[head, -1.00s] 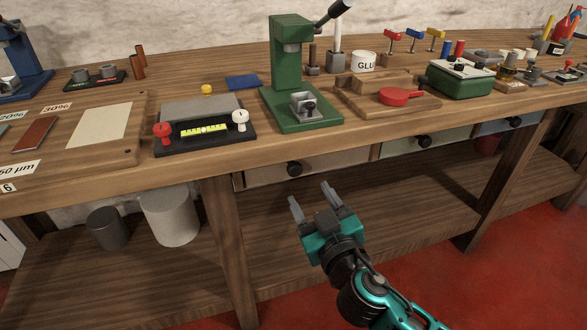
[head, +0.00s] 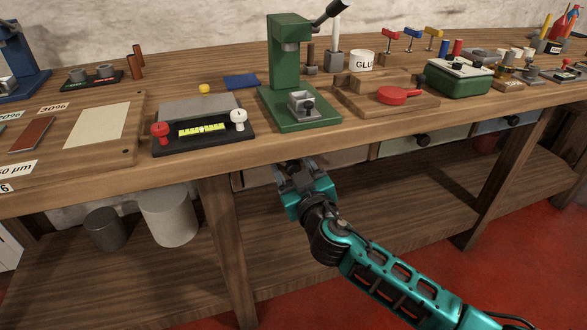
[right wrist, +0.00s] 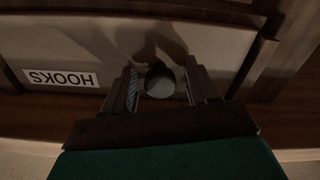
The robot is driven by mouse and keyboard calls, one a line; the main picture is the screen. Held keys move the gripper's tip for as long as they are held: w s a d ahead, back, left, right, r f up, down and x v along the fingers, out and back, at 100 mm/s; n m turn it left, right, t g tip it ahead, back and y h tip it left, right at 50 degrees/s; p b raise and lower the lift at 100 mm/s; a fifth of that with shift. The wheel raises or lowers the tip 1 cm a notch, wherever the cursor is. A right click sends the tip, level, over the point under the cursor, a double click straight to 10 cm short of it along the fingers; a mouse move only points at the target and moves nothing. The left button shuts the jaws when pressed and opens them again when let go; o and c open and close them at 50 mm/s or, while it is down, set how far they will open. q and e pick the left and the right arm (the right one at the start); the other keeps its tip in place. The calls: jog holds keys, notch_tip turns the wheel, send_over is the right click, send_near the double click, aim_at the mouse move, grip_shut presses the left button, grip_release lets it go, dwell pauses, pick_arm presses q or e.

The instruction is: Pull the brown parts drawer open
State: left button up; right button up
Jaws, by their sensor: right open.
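The brown parts drawer (head: 346,157) sits shut under the bench top, at the left end of the drawer row. My right gripper (head: 294,166) is at its front, fingers pointing at it, and hides its knob in the head view. In the right wrist view the dark round knob (right wrist: 160,80) stands between the two open fingers of the gripper (right wrist: 161,70), with no clear contact on either side. The drawer front (right wrist: 150,28) fills the upper part of that view. My left gripper is not in view.
A label reading HOOKS (right wrist: 60,78) shows upside down on the drawer front. A green drawer (head: 400,146) and a blue drawer (head: 492,124) lie to the right. The bench top edge overhangs the gripper.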

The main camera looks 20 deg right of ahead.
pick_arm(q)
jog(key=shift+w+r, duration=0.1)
pick_arm(e)
grip_shut()
dwell(0.3)
jog(key=shift+s, duration=0.1)
